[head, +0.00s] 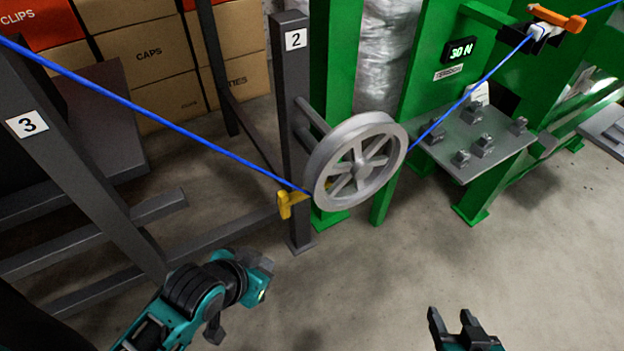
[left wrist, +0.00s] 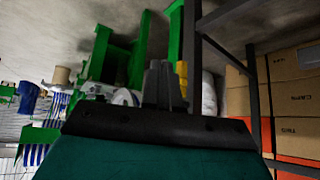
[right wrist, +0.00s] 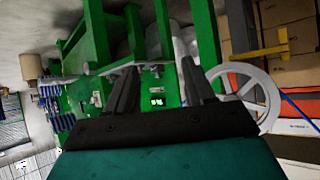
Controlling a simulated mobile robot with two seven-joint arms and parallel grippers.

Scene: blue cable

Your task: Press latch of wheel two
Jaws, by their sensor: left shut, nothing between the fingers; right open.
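Wheel two (head: 360,165) is a grey spoked wheel on the dark post (head: 294,120) labelled 2. Its yellow latch (head: 290,203) sticks out at the wheel's lower left; it also shows in the left wrist view (left wrist: 181,72) and right wrist view (right wrist: 273,47). The blue cable (head: 170,125) runs from upper left to the wheel's lower left, and from its right side up to the clamp. My left gripper (head: 215,335) is shut and empty, below and left of the latch, apart from it. My right gripper (head: 450,314) is open and empty, below and right of the wheel.
A dark post labelled 3 (head: 75,170) and rails stand at left. A green frame with a metal plate (head: 475,140) carrying small fittings stands at right, under a 30 N display (head: 461,50) and an orange-handled clamp (head: 556,18). Cartons are behind. The floor in front is clear.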

